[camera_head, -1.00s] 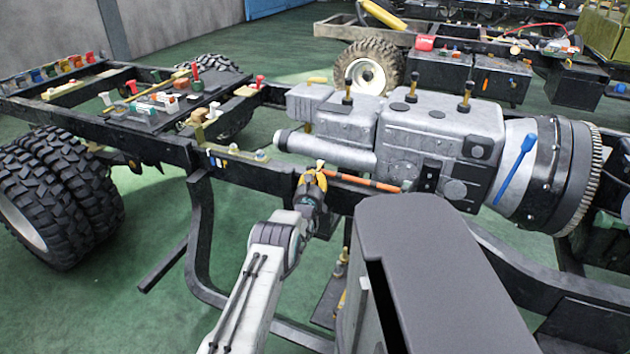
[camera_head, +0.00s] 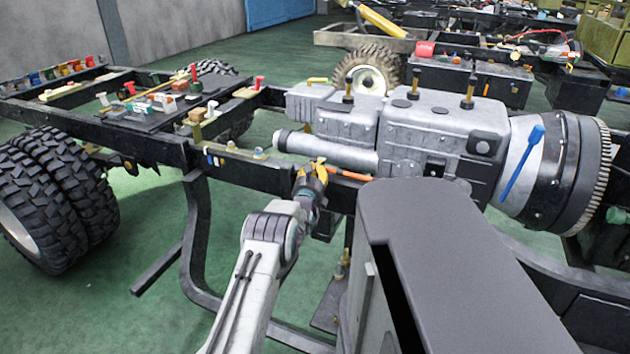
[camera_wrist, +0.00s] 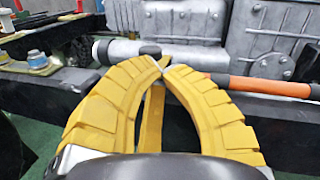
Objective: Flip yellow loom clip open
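A narrow yellow strip, which looks like the yellow loom clip (camera_wrist: 152,118), stands upright between my fingers in the wrist view. Its top end shows just past the fingertips. My gripper (camera_wrist: 164,71) has thick yellow fingers that curve in, with their tips almost meeting on either side of the strip's top. It appears shut on the strip; the contact itself is too small to see clearly. In the head view my gripper (camera_head: 318,168) is at the near chassis rail, with a small yellow end at its tip. The clip's base is hidden.
An orange bar (camera_wrist: 270,86) lies just right of the fingertips. The grey gearbox (camera_head: 430,125) stands behind, with a blue-handled tool (camera_head: 523,160) on its bell housing. The dark chassis rail (camera_head: 240,170) runs left, carrying small fittings. Twin tyres (camera_head: 65,195) stand at left.

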